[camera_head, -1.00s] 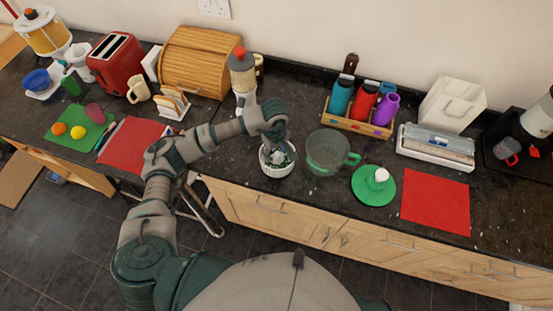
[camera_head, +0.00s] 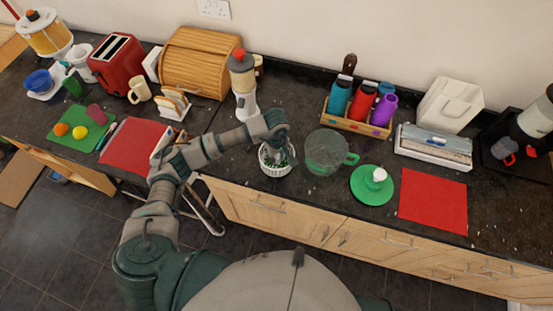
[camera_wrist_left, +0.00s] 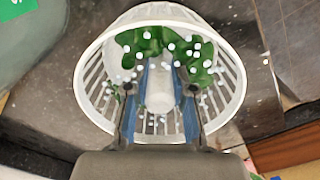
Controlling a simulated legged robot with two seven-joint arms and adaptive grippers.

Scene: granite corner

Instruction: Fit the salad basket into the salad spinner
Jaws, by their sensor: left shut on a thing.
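The white slatted salad basket (camera_head: 277,170) is on or just over the dark counter, left of the salad spinner. In the left wrist view the basket (camera_wrist_left: 92,75) has green leaves and small white bits in it. My left gripper (camera_head: 282,156) reaches down into the basket. In the left wrist view its fingers (camera_wrist_left: 160,85) are shut on the basket's white central post. The clear salad spinner bowl (camera_head: 325,150) with a green handle stands to the right. Its green lid (camera_head: 372,185) with a white knob lies right of the bowl. My right gripper is not in view.
A wooden rack of bottles (camera_head: 358,117) stands behind the bowl. A red mat (camera_head: 433,200) lies right of the lid. A white and grey blender-like appliance (camera_head: 243,85) stands behind the basket. The counter's front edge is close to the basket.

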